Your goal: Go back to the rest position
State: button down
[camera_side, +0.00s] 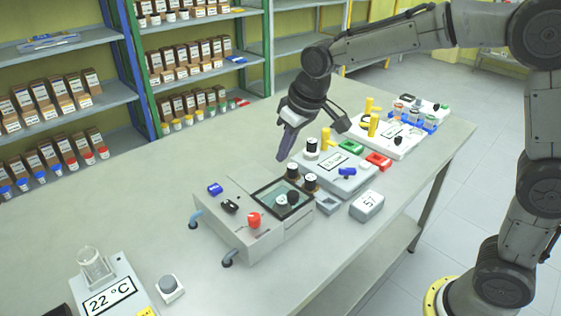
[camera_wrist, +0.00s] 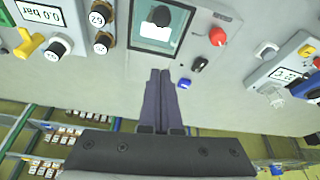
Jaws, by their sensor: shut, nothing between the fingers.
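My gripper (camera_side: 287,152) is shut and empty, its fingers pointing down above the bench, behind the grey box with the dark glass window. In the wrist view my gripper (camera_wrist: 160,72) shows its two fingers pressed together, pointing at the box's near edge in that picture. The grey box (camera_side: 245,237) has a red knob (camera_side: 254,219), a black switch (camera_side: 230,206) and a dark window (camera_side: 283,199) with a black-topped piece in it. No object touches the fingers in either view.
A grey unit with a display (camera_side: 336,172) and black-capped vials (camera_side: 312,147) stand right of my gripper. Yellow valves (camera_side: 373,123) stand farther back. A 22 °C hotplate (camera_side: 108,295) holds a glass beaker (camera_side: 94,263) at front left. The bench's left part (camera_side: 130,200) is clear.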

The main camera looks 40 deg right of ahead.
jog(key=s+d+r+m+t, duration=0.1)
jog(key=s+d+r, duration=0.2)
jog(key=s+r, duration=0.25)
jog(key=s+d+r+t, duration=0.1)
jog(key=s+d+r, duration=0.25)
jog(key=s, duration=0.25)
jog(key=s+f, duration=0.3)
jog(key=s, duration=0.5)
jog(key=s+d+f, duration=0.1)
jog(key=s+f, duration=0.3)
jog(key=s, duration=0.4)
jog(key=shift+f+m+h, duration=0.15)
jog(key=shift+m+h, duration=0.15)
jog(key=shift+m, duration=0.1)
